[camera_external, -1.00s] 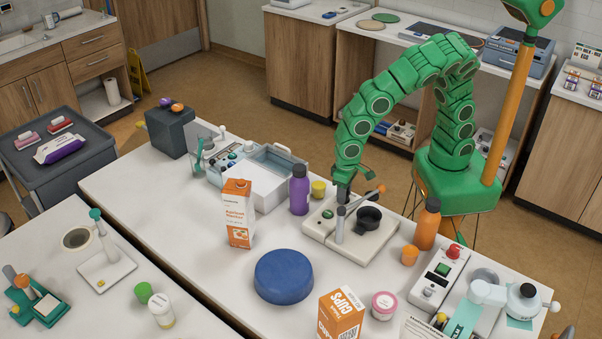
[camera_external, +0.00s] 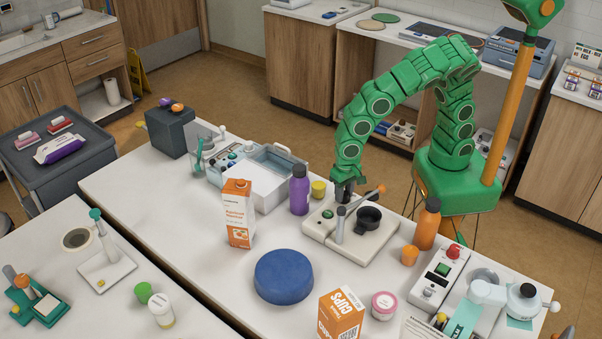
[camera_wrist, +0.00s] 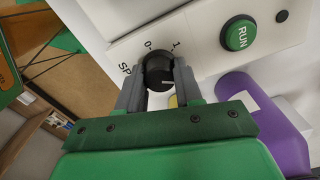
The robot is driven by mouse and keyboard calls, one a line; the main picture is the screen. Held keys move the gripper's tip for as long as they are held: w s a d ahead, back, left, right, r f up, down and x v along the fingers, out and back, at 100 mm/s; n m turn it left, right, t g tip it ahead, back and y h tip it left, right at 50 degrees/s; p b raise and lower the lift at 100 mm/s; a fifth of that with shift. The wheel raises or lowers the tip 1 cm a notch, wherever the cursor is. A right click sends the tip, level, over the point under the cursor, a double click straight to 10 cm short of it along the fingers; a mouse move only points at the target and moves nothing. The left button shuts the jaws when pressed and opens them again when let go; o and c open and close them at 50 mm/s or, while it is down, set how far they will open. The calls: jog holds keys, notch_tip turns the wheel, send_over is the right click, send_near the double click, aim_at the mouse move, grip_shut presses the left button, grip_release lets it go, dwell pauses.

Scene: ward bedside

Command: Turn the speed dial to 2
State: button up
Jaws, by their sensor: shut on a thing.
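The speed dial (camera_wrist: 159,70) is a round black knob on a white panel (camera_wrist: 205,48) in the wrist view. The marks 0 and 1 and part of a word starting "SP" are printed around it; no mark 2 can be made out. My gripper (camera_wrist: 160,78) has its two grey fingers shut on either side of the dial, and they hide part of its surroundings. In the external view my gripper (camera_external: 342,194) reaches down at the back of the cream-coloured device (camera_external: 362,252); the dial is hidden there.
The green RUN button (camera_wrist: 239,34) is beside the dial. A purple bottle (camera_external: 299,191) stands left, an orange bottle (camera_external: 427,226) right.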

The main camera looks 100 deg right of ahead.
jog(key=o, duration=1)
jog(key=shift+o, duration=0.2)
notch_tip(320, 180, up, 7)
jog(key=shift+w+f, duration=0.1)
jog(key=shift+r, duration=0.5)
